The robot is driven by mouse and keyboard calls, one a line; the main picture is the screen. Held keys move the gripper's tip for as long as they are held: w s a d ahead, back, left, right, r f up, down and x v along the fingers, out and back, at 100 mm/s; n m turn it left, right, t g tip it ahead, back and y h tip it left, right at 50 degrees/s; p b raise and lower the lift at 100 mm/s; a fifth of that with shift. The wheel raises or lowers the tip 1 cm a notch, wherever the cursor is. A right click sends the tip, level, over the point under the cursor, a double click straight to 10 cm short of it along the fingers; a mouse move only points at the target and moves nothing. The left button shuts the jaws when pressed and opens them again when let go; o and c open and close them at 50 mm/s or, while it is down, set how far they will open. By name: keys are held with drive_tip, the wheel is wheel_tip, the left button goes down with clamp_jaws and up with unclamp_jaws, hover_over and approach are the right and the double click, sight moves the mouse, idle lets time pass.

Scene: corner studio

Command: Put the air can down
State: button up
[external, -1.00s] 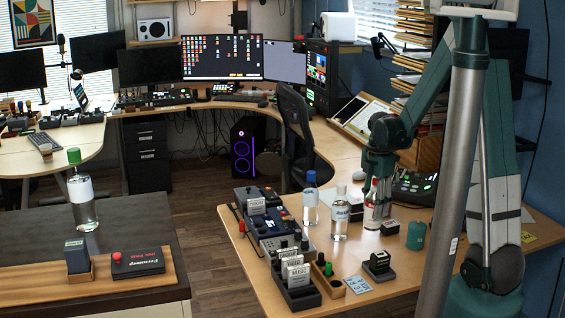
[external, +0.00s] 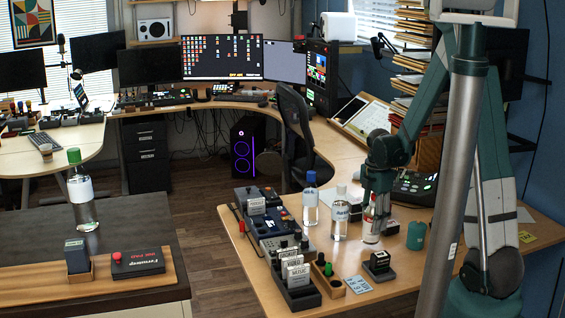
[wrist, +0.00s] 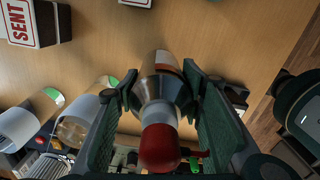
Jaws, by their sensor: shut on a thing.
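A clear bottle (external: 340,219) and a blue-capped bottle (external: 310,205) stand left of the can. A small black box (external: 390,228) and a green cylinder (external: 416,236) are at its right. A stamp (external: 379,262) stands nearer. Bare desk (external: 420,285) lies in front.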

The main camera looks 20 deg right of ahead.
sight(375, 194)
drive_tip(key=shift+f, duration=1.2)
drive_tip(key=shift+f+b, duration=0.2)
drive_tip(key=shift+b, duration=0.15)
drive_tip(key=o, duration=1.1)
drive_tip(key=shift+r, duration=0.3)
wheel_tip(375, 194, up, 12)
drive_tip(key=shift+f+p, duration=0.15)
drive_tip(key=shift+p, duration=1)
